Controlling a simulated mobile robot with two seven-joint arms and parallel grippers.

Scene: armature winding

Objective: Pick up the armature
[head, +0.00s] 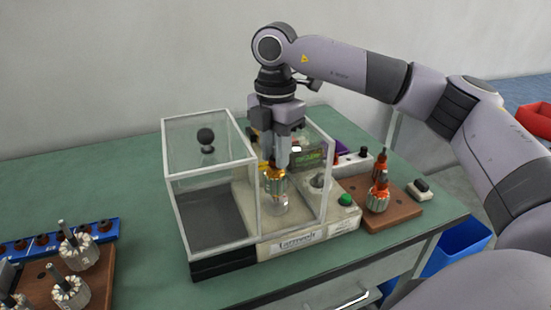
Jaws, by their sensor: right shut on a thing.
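My right gripper (275,162) points straight down over the winding machine (310,240) and is shut on an armature (274,184) with a copper-coloured winding. The armature is upright, just above or in the machine's pale round holder (278,208); I cannot tell whether it touches it. Another armature with orange parts (378,195) stands on a brown wooden board (400,210) to the right. Several pale armatures (78,250) stand on a brown board (100,283) at the lower left. My left gripper is not in view.
A clear guard box (210,165) with a black knob stands left of my right gripper, its frame close by. A green button (344,199) is on the machine's front. A blue rack (103,230) lies at the left. The green table (130,190) is clear behind it.

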